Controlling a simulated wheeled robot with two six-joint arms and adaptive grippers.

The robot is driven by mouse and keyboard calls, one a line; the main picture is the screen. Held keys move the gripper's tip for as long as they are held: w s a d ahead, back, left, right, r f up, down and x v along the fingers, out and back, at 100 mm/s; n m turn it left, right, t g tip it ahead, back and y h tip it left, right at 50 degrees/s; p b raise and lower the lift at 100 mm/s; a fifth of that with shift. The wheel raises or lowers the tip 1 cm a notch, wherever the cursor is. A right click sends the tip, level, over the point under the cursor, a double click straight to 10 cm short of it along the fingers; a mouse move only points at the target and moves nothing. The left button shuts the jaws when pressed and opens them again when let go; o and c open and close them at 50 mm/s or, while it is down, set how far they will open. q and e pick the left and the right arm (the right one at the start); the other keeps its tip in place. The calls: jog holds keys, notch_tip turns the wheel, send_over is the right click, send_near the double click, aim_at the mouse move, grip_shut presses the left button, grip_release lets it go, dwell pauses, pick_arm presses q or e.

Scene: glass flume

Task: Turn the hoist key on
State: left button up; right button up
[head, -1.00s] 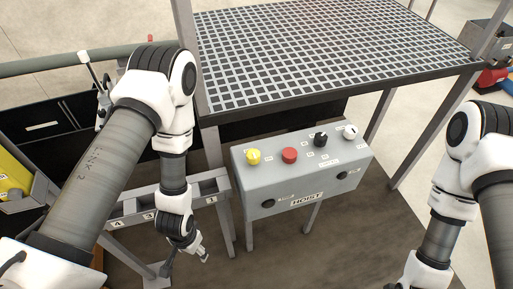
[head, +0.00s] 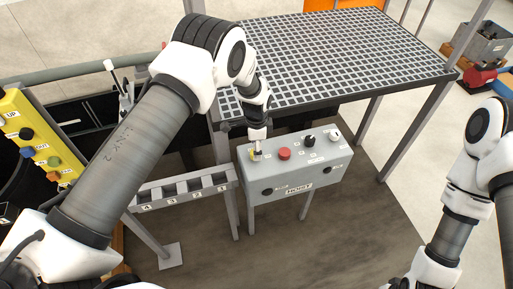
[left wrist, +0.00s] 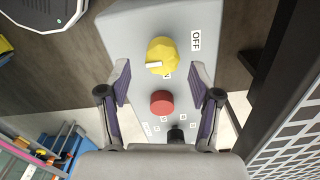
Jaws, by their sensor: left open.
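The grey hoist control box (head: 300,178), labelled HOIST, stands on legs below the grating. Its top carries a yellow knob (left wrist: 163,52), a red button (left wrist: 161,103) and a black knob (left wrist: 176,136). In the left wrist view the yellow knob has a white mark on its left side, and an OFF label (left wrist: 196,40) is right of it. My left gripper (left wrist: 160,86) is open, its fingers to either side of the space between the yellow knob and red button. In the head view my left gripper (head: 257,150) is over the yellow knob, largely covering it.
A white knob (head: 334,134) is at the box's far right. The grating platform (head: 340,55) and its posts stand close behind. A numbered slotted rack (head: 185,190) is left of the box. A yellow button panel (head: 35,135) is at far left.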

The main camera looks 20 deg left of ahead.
pick_arm(q)
jog(key=f, duration=0.3)
jog(key=shift+w+a, duration=0.1)
jog(key=shift+w, duration=0.2)
jog(key=shift+s+r, duration=0.2)
jog(key=c, duration=1.1)
jog(key=shift+f, duration=0.1)
